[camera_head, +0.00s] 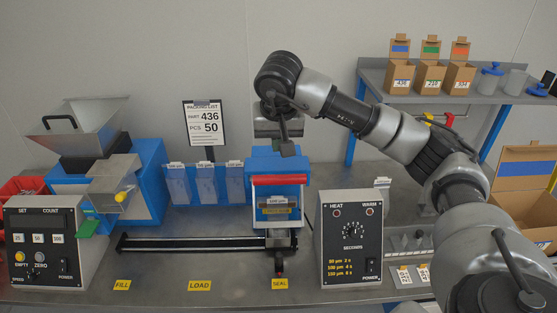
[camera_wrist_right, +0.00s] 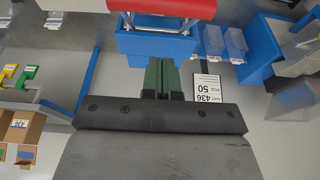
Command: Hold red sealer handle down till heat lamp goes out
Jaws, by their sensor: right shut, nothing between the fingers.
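The red sealer handle (camera_head: 279,180) lies level across the front of the blue sealer (camera_head: 262,162), above the SEAL label. The handle also shows at the top edge of the right wrist view (camera_wrist_right: 165,7). My right gripper (camera_head: 287,152) is above the handle, apart from it in the picture. Its green fingers (camera_wrist_right: 162,72) are together and empty. The heat lamp (camera_head: 337,212) is a small dark red light on the control box (camera_head: 348,248); I cannot tell for certain whether it is lit. My left gripper is not in view.
A black rail (camera_head: 190,243) runs left from the sealer past the FILL and LOAD labels. Bag holders (camera_head: 205,184) and the packing list (camera_head: 204,122) stand left of the sealer. The counter box (camera_head: 44,245) is far left. Cartons (camera_head: 400,77) stand on the right shelf.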

